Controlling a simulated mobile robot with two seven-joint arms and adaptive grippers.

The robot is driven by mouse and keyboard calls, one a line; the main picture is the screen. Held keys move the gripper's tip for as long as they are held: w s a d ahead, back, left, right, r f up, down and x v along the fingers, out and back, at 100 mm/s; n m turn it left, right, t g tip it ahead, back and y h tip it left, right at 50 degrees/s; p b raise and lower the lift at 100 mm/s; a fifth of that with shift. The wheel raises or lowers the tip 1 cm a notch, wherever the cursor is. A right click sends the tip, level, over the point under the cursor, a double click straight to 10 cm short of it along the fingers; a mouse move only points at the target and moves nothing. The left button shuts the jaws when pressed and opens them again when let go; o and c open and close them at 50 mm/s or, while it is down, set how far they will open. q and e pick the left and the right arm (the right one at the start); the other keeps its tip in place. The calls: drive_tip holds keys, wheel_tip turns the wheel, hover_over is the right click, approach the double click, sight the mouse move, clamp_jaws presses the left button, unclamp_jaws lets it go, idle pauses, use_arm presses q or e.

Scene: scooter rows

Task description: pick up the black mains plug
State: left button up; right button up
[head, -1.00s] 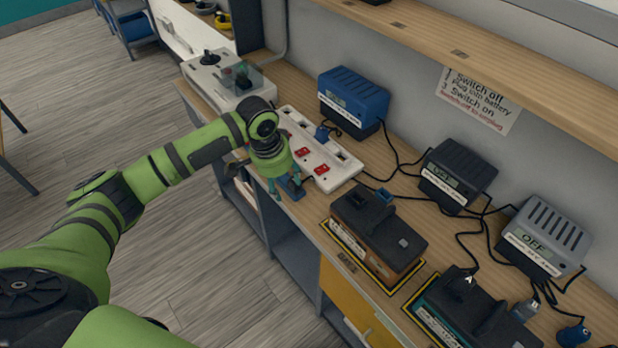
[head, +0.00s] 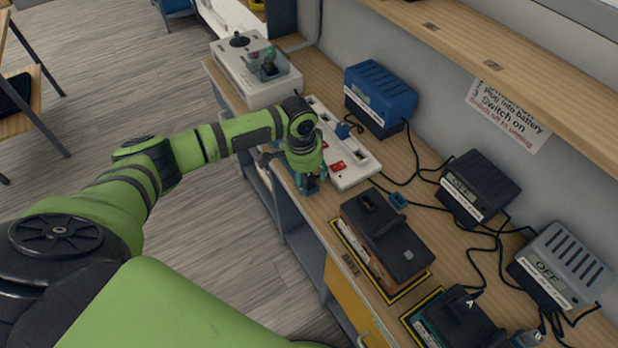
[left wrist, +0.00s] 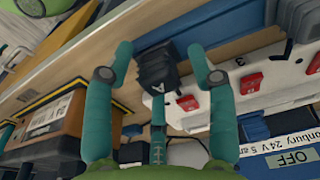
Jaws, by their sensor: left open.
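My left gripper (head: 312,180) points down at the front edge of the bench, beside the white power strip (head: 365,172). In the left wrist view my left gripper (left wrist: 161,62) is open, with its teal fingers apart. A dark, blue-black plug (left wrist: 155,72) with a white mark lies between and beyond the fingers, with gaps on both sides. The same plug (head: 309,186) shows in the head view, partly hidden by the fingers. I cannot tell how high the fingertips are above the bench. My right gripper is not in view.
The strip has red switches (left wrist: 251,81) and a blue plug (head: 342,130) in it. A blue charger (head: 380,95) stands behind. A dark battery (head: 385,235) stands to the right, with cables and more chargers (head: 478,187) beyond. A white box (head: 250,75) stands left. A shelf overhangs the back.

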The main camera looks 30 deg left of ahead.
use_arm(q)
drive_tip(key=shift+s, duration=0.1)
drive_tip(key=shift+c, duration=0.4)
drive_tip(key=shift+r, duration=0.1)
clamp_jaws()
drive_tip(key=shift+r, duration=0.15)
